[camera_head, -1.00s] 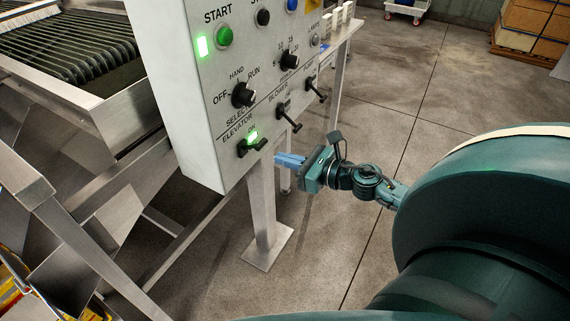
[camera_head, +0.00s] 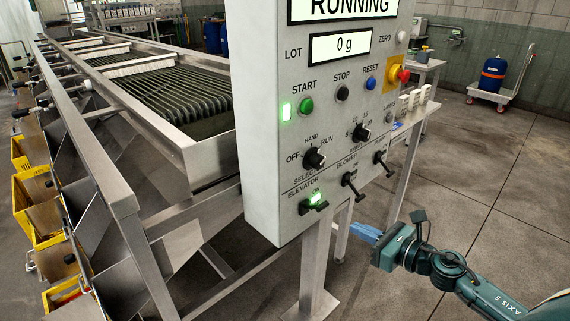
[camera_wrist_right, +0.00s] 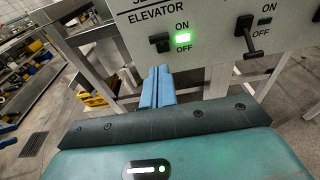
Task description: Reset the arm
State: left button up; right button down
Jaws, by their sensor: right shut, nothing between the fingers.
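My right gripper (camera_head: 362,232) is in front of the lower right part of the grey control panel (camera_head: 262,150), apart from it. Its blue fingers are shut together with nothing between them, and they also show in the right wrist view (camera_wrist_right: 157,88). The elevator switch (camera_head: 314,204) is up and left of the fingers in the head view, with a lit green lamp beside ON. The blower switch (camera_head: 352,186) has an unlit lamp. The selector knob (camera_head: 314,158) is above. The display (camera_head: 350,8) reads RUNNING. My left gripper is not in view.
The roller sizer (camera_head: 180,95) stretches back at the left, with several yellow crates (camera_head: 38,205) along its side. The panel's post (camera_head: 314,265) stands on the floor. A blue drum (camera_head: 492,74) stands on a cart at the back right. The floor at the right is mostly open.

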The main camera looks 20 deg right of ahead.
pick_arm(q)
jog(key=p, duration=0.1)
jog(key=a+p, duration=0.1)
jog(key=p, duration=0.1)
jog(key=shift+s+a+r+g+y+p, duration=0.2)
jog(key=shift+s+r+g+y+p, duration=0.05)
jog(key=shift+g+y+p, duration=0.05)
pick_arm(e)
jog(key=s+a+f+n+g+h, duration=0.1)
jog(key=s+a+f+n, duration=0.3)
jog(key=n, duration=0.7)
jog(key=s+a+f+n+g+h, duration=0.1)
jog(key=s+a+f+n+g, duration=0.1)
jog(key=s+a+n, duration=0.5)
jog(key=s+a+f+n+g+h, duration=0.1)
jog(key=s+a+f+n, duration=0.4)
jog(key=a+n, duration=0.4)
jog(key=s+n, duration=0.1)
jog(key=n, duration=0.6)
jog(key=shift+s+a+f, duration=0.3)
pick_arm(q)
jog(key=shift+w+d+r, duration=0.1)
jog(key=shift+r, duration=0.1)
